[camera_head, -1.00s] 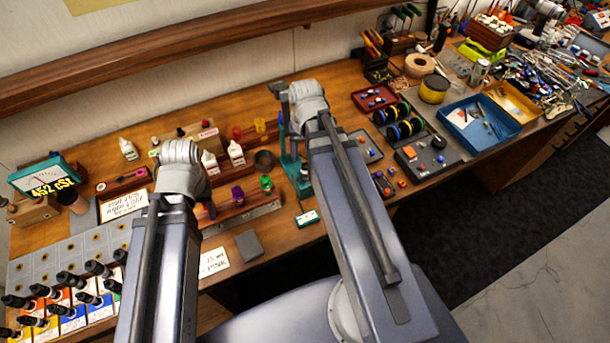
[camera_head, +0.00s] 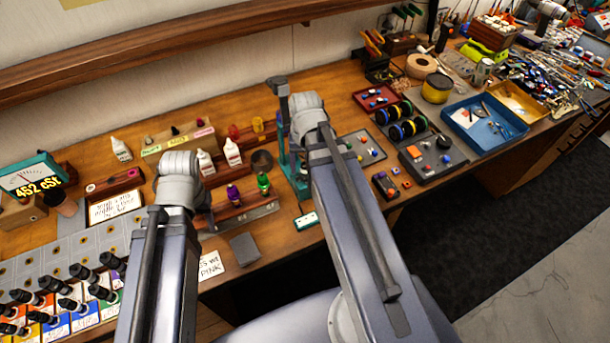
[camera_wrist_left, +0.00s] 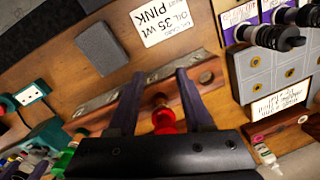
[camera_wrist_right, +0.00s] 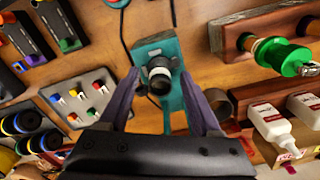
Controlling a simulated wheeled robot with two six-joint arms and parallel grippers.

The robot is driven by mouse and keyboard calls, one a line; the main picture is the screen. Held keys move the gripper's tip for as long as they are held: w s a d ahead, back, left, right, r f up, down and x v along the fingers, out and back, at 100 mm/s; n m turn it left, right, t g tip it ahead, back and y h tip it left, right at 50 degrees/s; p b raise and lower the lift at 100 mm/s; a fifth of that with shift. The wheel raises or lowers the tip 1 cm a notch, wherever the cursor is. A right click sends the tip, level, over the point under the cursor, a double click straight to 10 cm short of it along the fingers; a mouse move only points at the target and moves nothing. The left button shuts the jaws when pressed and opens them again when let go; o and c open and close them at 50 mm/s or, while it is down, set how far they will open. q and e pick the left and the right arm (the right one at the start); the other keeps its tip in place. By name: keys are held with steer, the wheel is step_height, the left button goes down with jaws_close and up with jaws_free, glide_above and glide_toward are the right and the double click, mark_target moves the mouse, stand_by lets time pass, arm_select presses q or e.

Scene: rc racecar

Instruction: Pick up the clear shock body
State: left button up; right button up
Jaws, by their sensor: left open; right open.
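I cannot pick out a clear shock body with certainty. A wooden rack with a silver front strip (camera_head: 250,213) holds a purple-capped piece (camera_head: 233,194) and a green-capped piece (camera_head: 263,183). In the left wrist view, my left gripper (camera_wrist_left: 159,86) is open above the rack, with a red-capped piece (camera_wrist_left: 163,119) between and beyond its fingers. A green-capped piece (camera_wrist_left: 66,156) is beside it. My right gripper (camera_wrist_right: 158,78) is open over a teal stand (camera_wrist_right: 172,122) with a black cylindrical part. In the head view, my arms hide both fingertips.
White bottles (camera_head: 232,152) stand behind the rack. A grey block (camera_head: 245,249) and a white note (camera_head: 210,265) lie in front. Trays with small parts (camera_head: 432,155) are to the right. Several black-capped bottles (camera_head: 84,272) stand at front left.

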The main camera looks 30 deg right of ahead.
jaws_close()
stand_by(0.3)
stand_by(0.4)
step_height(320, 180, up, 13)
steer(key=p, duration=1.3)
steer(key=shift+f, duration=0.15)
